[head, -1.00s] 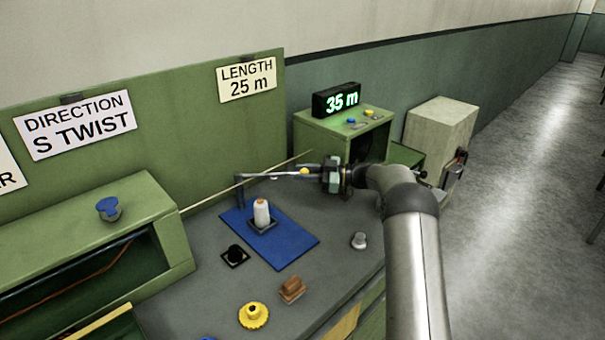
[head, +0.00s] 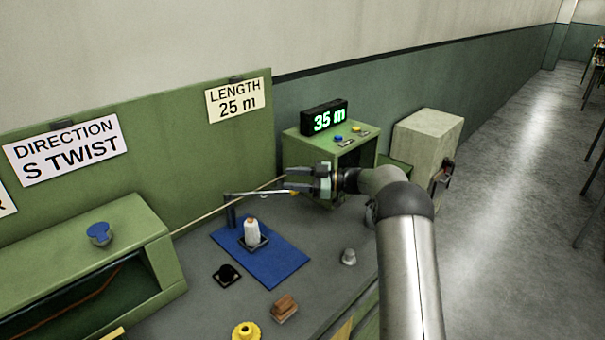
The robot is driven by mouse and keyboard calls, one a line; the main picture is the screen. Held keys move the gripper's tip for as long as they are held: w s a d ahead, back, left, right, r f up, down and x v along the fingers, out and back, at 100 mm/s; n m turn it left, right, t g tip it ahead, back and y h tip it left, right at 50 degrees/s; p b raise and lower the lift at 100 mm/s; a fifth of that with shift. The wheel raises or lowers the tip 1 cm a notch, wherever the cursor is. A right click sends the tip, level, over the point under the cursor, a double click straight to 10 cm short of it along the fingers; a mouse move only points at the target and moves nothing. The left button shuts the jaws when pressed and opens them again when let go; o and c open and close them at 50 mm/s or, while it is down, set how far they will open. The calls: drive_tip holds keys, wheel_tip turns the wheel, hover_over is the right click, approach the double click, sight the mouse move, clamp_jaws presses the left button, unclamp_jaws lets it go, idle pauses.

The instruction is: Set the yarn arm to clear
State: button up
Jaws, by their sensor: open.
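The yarn arm (head: 262,194) is a thin grey bar on a dark post at the back edge of a blue mat (head: 283,268). It points right across the bench and has a small yellow tip (head: 294,193). My gripper (head: 290,179) is open, its fingers pointing left at the tip end of the arm. The lower finger overlaps the yellow tip in the picture; I cannot tell whether they touch. A pale strand or rod (head: 215,212) runs from the left cabinet towards my fingers. A white yarn spool (head: 252,233) stands upright on the mat.
A black knob (head: 227,275), brown block (head: 285,308), yellow knob (head: 246,331) and grey knob (head: 349,257) sit on the bench. A blue knob (head: 100,233) tops the left cabinet. A sign (head: 235,99) reads LENGTH 25 m.

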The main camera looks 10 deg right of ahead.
drive_tip(key=s+r+p, duration=0.1)
drive_tip(key=s+r, duration=0.7)
drive_tip(key=s, duration=0.4)
drive_tip(key=shift+s+d+p, duration=0.2)
drive_tip(key=shift+d+p, duration=0.15)
